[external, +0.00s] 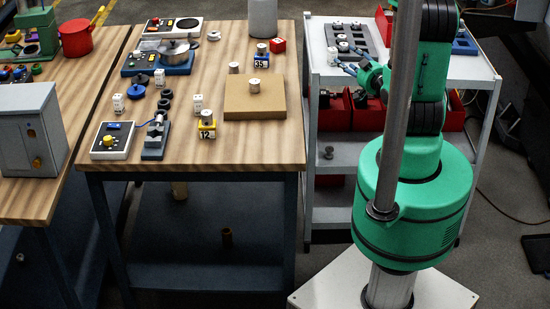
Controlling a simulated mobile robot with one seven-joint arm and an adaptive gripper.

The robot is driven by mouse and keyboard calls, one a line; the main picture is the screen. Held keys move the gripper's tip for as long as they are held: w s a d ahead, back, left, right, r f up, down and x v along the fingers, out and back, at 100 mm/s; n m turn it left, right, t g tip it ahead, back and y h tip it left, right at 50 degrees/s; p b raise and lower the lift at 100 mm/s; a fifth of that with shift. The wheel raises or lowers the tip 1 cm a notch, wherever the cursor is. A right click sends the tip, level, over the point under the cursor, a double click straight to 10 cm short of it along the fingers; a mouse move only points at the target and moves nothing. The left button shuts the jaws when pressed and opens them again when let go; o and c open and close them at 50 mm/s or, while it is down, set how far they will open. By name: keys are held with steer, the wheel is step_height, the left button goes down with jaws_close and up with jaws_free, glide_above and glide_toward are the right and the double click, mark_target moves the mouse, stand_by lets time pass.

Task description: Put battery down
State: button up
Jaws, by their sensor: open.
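No object can be told for sure as the battery. Small silver-topped cylinders stand on the wooden table: a pale cylinder (254,86) on the brown board (240,108), another cylinder (234,68) behind it, and others on a blue holder marked 35 (262,61) and a yellow holder marked 12 (206,131).
The white cart (480,66) holds the grey tray with small parts; red bins (334,112) sit below its top. The table's front right is clear.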

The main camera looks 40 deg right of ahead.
steer(key=w+a+r+n+g+y, duration=0.2)
steer(key=w+a+r, duration=0.1)
steer(key=w+r, duration=0.35)
steer(key=a+r+g+y, duration=0.1)
steer(key=a+r+g, duration=0.2)
steer(key=a+r, duration=0.45)
steer(key=s+a+r+g+y, duration=0.1)
steer(key=s+a+r+g, duration=0.1)
steer(key=s+a+r, duration=0.4)
steer(key=s+a+r+n+g+y, duration=0.1)
steer(key=s+a+r+g+y, duration=0.1)
steer(key=s+a+r, duration=0.5)
steer(key=s+a+g, duration=0.1)
steer(key=s+a, duration=0.3)
steer(key=s, duration=0.4)
steer(key=shift+r+n, duration=0.2)
steer(key=shift+n, duration=0.1)
steer(key=shift+a, duration=0.1)
